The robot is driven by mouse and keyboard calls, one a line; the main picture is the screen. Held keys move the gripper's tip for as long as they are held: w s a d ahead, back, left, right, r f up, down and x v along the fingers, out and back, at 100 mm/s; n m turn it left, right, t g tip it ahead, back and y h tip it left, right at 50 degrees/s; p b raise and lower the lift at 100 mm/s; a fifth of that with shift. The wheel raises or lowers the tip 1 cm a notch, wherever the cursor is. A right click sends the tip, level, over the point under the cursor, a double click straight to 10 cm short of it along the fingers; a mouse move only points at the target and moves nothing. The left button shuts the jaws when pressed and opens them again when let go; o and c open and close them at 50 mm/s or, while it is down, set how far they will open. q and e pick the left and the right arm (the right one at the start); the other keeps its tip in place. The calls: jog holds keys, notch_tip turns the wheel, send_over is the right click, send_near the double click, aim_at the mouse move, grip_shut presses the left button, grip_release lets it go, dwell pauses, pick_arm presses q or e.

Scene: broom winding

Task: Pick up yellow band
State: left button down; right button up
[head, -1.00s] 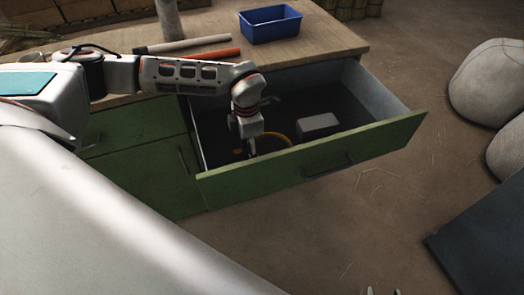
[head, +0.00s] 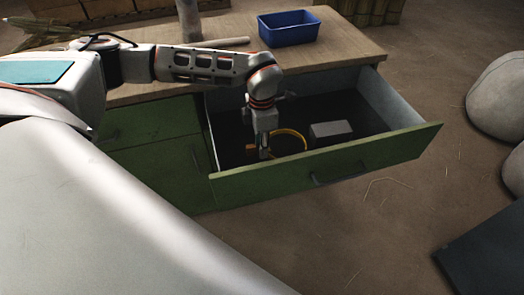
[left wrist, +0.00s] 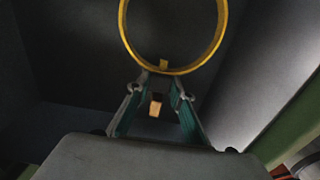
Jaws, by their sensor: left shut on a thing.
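The yellow band (head: 304,139) is a thin ring in the open drawer area, over the dark drawer floor. My left gripper (head: 265,155) points down inside the drawer, at the band's near-left side. In the left wrist view the band (left wrist: 222,30) stands beyond the fingertips, its lower edge at the tips of my left gripper (left wrist: 162,76). The gripper is shut on the band's edge. Part of the band is cut off by the top of the wrist view. My right gripper is not in view.
The green drawer front (head: 375,157) and the drawer's pale side wall (head: 385,97) surround the gripper. A pale box (head: 331,129) lies right of the band. A blue bin (head: 290,30) and a pale rod (head: 222,43) are on the worktop (head: 345,48).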

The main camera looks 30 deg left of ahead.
pick_arm(q)
notch_tip(320, 180, up, 16)
jog(key=p, duration=0.2)
jog(key=s+d+m, duration=0.2)
jog(key=d+m, duration=0.1)
jog(key=m, duration=1.1)
jog(key=s+d+f+m, duration=0.1)
jog(key=s+d+m, duration=0.1)
jog(key=m, duration=1.2)
jog(key=shift+s+d, duration=0.35)
jog(key=shift+d, duration=0.3)
jog(key=shift+f, duration=0.1)
jog(key=shift+w, duration=0.1)
